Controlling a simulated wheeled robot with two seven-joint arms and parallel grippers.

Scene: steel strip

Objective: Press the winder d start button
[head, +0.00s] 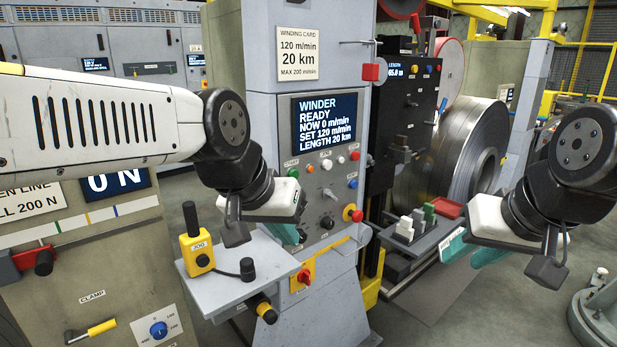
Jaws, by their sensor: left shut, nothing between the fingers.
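The winder panel (329,160) stands in the middle with a lit screen reading WINDER READY, NOW 0 m/min. Below the screen is a row of buttons. The green start button (293,173), labelled START, is at the left end of the row. My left gripper (290,234) is shut and empty, in front of the panel's lower left part, below the green button and apart from it in the picture. Its depth to the panel is hard to tell. My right gripper (472,254) is to the right, over a small tray, with its teal fingers apart and nothing seen between them.
A grey shelf (222,290) with a yellow JOG control (197,254) juts out below my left gripper. A red mushroom button (353,213) and a red-yellow switch (303,276) sit on the winder. A steel coil (455,150) stands behind right. A small tray (425,240) holds blocks.

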